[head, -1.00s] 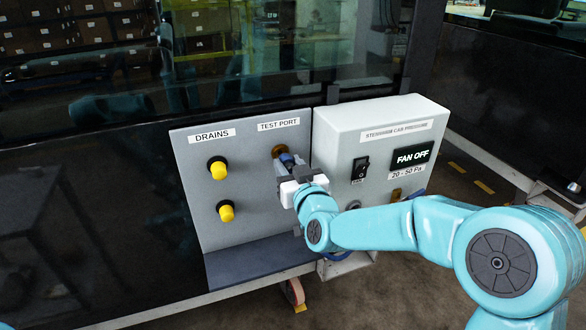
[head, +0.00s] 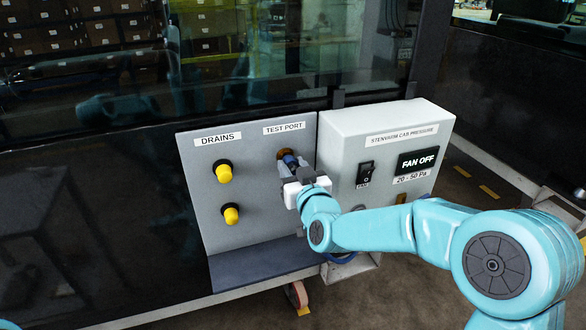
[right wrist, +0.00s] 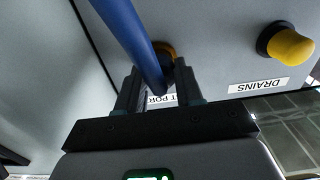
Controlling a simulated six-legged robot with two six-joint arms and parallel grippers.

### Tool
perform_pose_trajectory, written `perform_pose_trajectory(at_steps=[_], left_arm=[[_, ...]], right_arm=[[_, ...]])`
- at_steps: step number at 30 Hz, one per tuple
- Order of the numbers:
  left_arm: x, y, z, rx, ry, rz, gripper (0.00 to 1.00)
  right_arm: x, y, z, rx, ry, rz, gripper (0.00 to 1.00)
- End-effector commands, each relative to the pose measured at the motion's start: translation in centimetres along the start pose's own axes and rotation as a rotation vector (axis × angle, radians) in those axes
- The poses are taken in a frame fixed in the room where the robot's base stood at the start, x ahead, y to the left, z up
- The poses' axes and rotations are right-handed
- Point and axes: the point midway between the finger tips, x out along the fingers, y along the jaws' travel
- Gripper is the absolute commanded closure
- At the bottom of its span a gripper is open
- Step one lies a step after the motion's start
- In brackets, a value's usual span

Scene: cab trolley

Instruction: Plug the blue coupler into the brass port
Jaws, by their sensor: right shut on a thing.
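The brass port (head: 283,153) sits on the grey panel under the "TEST PORT" label. My right gripper (head: 290,170) is in front of it, shut on the blue coupler (head: 290,160). The coupler's front end is at the port's mouth in the head view; I cannot tell whether it is seated. In the right wrist view the gripper (right wrist: 160,92) points at the panel, and a blue hose (right wrist: 128,35) crosses in front of it, hiding most of the coupler. Part of the brass port (right wrist: 164,50) shows beyond the hose. My left gripper is out of view.
Two yellow-capped drains (head: 223,171) (head: 231,214) are left of the port. A pressure box (head: 385,150) reading "FAN OFF" juts out on the right, close to my right arm. A dark ledge (head: 255,262) runs below the panel. Dark glass stands behind.

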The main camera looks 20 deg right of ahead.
Motion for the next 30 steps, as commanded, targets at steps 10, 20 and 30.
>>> perform_pose_trajectory(at_steps=[10,20,30], left_arm=[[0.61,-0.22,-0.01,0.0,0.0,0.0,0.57],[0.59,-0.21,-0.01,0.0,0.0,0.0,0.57],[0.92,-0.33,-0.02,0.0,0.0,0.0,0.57]], right_arm=[[0.0,-0.02,-0.03,0.0,0.001,0.0,1.0],[0.0,-0.01,-0.07,0.0,0.001,0.0,1.0],[0.0,-0.01,0.03,0.0,0.002,0.0,1.0]])
